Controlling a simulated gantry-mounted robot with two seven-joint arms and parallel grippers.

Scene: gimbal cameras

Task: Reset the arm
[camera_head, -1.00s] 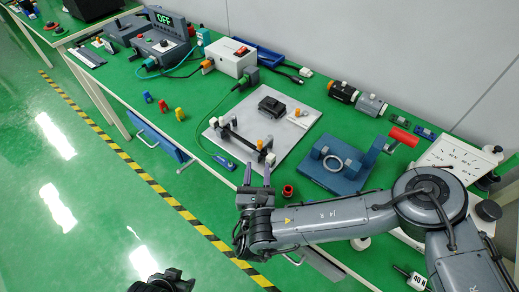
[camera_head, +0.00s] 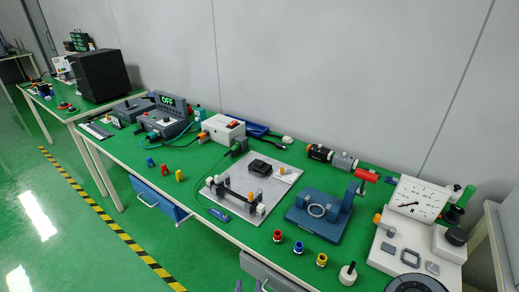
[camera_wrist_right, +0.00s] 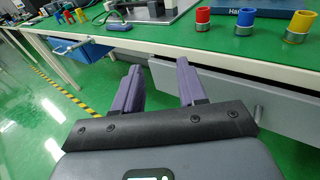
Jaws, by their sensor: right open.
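My right gripper (camera_wrist_right: 160,76) shows in the right wrist view with its two purple-grey fingers spread apart and nothing between them. It is in front of the table's front edge, below the tabletop, facing a grey drawer (camera_wrist_right: 225,95). In the head view only its fingertips (camera_head: 252,286) show at the bottom edge, and a round dark joint of my right arm (camera_head: 415,284) shows at the bottom right. My left gripper is in neither current view.
The green table (camera_head: 130,152) carries a grey plate with a black bracket (camera_head: 238,195), a blue fixture (camera_head: 318,228) and a white gauge panel (camera_head: 418,200). Red, blue and yellow rings (camera_head: 299,248) stand near the front edge. A blue drawer (camera_head: 158,201) sticks out at the left.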

